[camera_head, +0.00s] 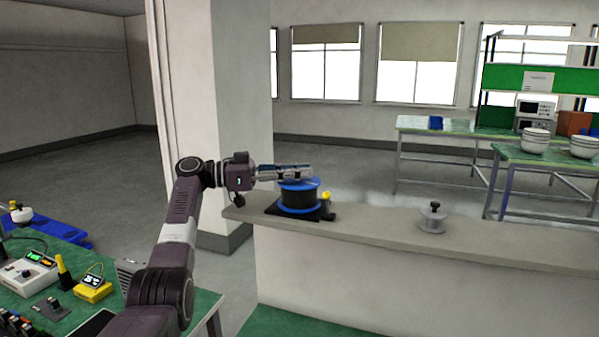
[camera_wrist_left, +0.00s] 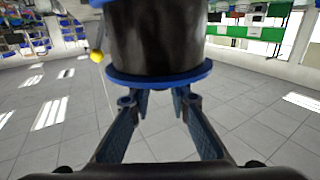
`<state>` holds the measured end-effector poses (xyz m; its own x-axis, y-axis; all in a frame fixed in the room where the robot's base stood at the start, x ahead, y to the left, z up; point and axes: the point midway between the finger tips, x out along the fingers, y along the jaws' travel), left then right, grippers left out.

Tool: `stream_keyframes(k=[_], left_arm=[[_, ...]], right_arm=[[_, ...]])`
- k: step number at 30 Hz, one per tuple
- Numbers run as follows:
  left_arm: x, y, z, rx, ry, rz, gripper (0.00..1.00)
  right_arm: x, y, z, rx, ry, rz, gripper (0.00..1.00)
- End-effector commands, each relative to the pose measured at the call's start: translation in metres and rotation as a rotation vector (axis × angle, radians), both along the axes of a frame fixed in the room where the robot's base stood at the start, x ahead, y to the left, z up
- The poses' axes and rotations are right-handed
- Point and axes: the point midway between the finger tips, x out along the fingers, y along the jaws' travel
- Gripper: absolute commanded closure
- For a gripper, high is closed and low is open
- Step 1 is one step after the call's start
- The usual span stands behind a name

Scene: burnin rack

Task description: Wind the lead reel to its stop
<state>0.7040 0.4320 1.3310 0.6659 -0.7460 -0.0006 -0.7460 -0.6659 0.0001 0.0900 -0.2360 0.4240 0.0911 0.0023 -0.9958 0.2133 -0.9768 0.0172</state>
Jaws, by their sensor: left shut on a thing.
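The lead reel (camera_head: 300,197) stands on the ledge, with blue flanges and a dark wound drum. It sits on a black base beside a small post with a yellow knob (camera_head: 327,196). My left gripper (camera_head: 306,172) reaches in level from the left at the reel's top flange and is shut on part of the reel. In the left wrist view, the reel's dark drum (camera_wrist_left: 155,40) and blue flange (camera_wrist_left: 160,79) fill the upper middle. The fingertips pass behind the flange edge, so the gripped part is hidden. My right gripper is not in view.
A grey spool-like piece (camera_head: 432,218) stands on the ledge (camera_head: 490,237) to the right. A pillar (camera_head: 235,110) rises behind my left arm. A green bench (camera_head: 200,303) with instruments is at lower left. Benches with bowls (camera_head: 535,141) stand far right.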

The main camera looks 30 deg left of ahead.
Motion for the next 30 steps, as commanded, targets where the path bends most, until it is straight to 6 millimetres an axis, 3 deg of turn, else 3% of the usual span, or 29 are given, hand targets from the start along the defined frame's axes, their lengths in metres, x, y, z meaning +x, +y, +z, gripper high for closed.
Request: stream_keyframes(k=[4,5,9,20,30], left_arm=[[0.0,0.001,0.0,0.0,0.0,0.001,1.0],[0.0,0.001,0.0,0.0,0.0,0.001,0.81],[0.0,0.0,0.0,0.0,0.0,0.001,0.67],[-0.004,0.005,0.0,0.0,0.0,0.003,0.67],[-0.047,0.055,0.0,-0.001,0.001,0.006,0.67]], right_arm=[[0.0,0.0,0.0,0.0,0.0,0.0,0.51],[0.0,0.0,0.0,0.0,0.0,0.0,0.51],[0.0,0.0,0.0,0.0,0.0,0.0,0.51],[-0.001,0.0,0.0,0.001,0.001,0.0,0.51],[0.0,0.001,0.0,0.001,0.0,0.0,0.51]])
